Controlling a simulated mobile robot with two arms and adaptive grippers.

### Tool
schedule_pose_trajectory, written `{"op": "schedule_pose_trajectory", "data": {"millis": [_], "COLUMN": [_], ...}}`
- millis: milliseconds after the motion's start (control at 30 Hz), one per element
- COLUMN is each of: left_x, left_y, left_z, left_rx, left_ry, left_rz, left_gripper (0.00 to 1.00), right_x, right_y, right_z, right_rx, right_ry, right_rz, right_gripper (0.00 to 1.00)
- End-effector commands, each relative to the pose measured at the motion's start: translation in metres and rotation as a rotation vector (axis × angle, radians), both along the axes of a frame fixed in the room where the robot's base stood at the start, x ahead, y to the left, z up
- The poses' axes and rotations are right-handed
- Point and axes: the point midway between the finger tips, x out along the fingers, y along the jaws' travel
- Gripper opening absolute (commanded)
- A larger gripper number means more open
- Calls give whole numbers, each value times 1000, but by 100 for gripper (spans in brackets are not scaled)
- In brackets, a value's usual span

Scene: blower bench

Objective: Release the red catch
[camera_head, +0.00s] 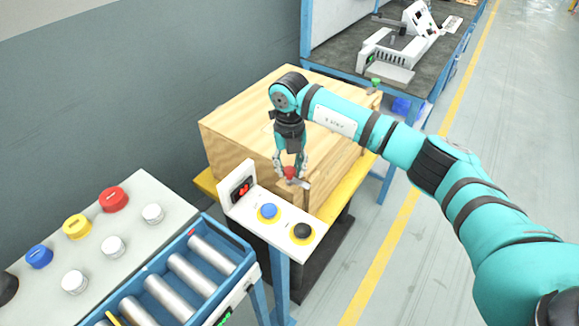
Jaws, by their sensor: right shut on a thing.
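The red catch (290,173) is a small red piece at the near edge of a wooden box (232,122). My right gripper (290,170) points down over it with a finger on either side, shut on the red catch. The fingers hide part of it. A small grey metal piece shows just below and right of the fingertips. A second catch, green (376,83), sits at the far right corner of the box. My left gripper is not in view.
A small panel (283,238) with a blue button (269,211) and a black button (302,231) stands just in front of the box. A roller conveyor (188,271) and a button console (143,243) are at lower left. A workbench (340,45) stands behind. The floor at right is clear.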

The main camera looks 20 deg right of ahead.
Motion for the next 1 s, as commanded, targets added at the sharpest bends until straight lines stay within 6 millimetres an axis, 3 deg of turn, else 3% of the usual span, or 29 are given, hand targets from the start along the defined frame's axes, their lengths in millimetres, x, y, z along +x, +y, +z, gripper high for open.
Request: {"op": "schedule_pose_trajectory", "data": {"millis": [667,700,867,1000], "left_x": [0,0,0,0], "left_y": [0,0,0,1], "left_z": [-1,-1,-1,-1], "left_rx": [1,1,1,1], "left_ry": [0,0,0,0], "left_rz": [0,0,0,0], "left_gripper": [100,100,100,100], "right_x": [1,1,1,0], "right_y": [0,0,0,0], "right_z": [2,2,1,1], "right_rx": [1,1,1,1], "right_ry": [-4,-4,-3,-2], "right_rz": [-69,-69,-68,-67], "right_gripper": [0,32,53,54]}}
